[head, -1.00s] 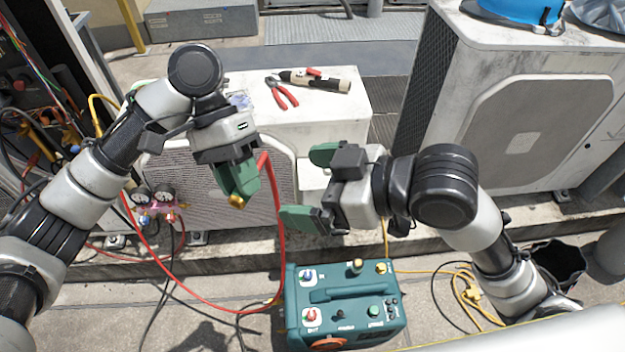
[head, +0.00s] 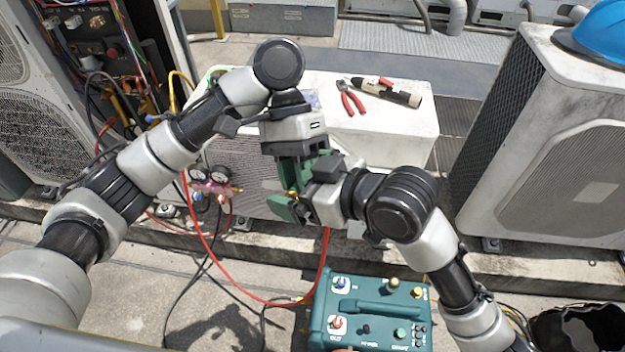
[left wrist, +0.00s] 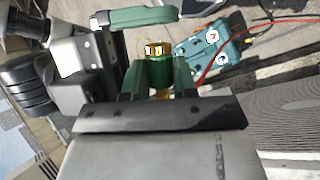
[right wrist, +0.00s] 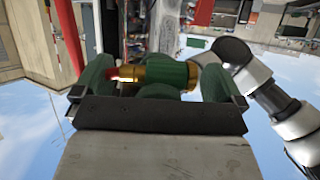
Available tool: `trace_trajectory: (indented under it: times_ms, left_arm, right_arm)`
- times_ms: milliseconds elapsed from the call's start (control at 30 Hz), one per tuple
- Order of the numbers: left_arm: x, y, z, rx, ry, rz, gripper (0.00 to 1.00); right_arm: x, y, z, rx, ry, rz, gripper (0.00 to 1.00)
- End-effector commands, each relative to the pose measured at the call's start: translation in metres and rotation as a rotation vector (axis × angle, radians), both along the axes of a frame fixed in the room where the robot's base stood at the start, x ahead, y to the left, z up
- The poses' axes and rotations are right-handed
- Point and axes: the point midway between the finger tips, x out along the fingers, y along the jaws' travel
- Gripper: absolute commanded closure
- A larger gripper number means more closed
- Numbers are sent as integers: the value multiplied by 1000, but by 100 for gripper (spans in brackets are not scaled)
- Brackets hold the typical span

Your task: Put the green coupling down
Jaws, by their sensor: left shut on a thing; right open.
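The green coupling with brass ends (left wrist: 160,70) is held between the fingers of my left gripper (left wrist: 157,82), which is shut on it. In the head view my left gripper (head: 294,180) points down in mid-air, and a brass end of the coupling (head: 292,194) shows; the rest is mostly hidden. My right gripper (head: 299,187) is open right beside it. In the right wrist view the coupling (right wrist: 168,72) lies across the space between the open fingers of my right gripper (right wrist: 155,80). I cannot tell whether they touch it.
A teal machine (head: 370,318) stands on the ground below. A white unit (head: 385,130) behind carries pliers (head: 350,98) and a torch-like tool (head: 385,92). A red hose (head: 215,262) runs from the gauges (head: 210,180) up behind my grippers. A large condenser (head: 560,150) stands right.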

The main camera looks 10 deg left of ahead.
Motion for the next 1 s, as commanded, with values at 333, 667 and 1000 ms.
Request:
trace_trajectory:
  times_ms: [333, 667, 1000]
  left_arm:
    - [0, 0, 0, 0, 0, 0, 100]
    - [0, 0, 0, 0, -1, 2, 56]
    - [0, 0, 0, 0, 0, 0, 43]
  right_arm:
    - [0, 0, 0, 0, 0, 0, 23]
    - [-1, 0, 0, 1, 0, 2, 54]
    - [0, 0, 0, 0, 0, 0, 54]
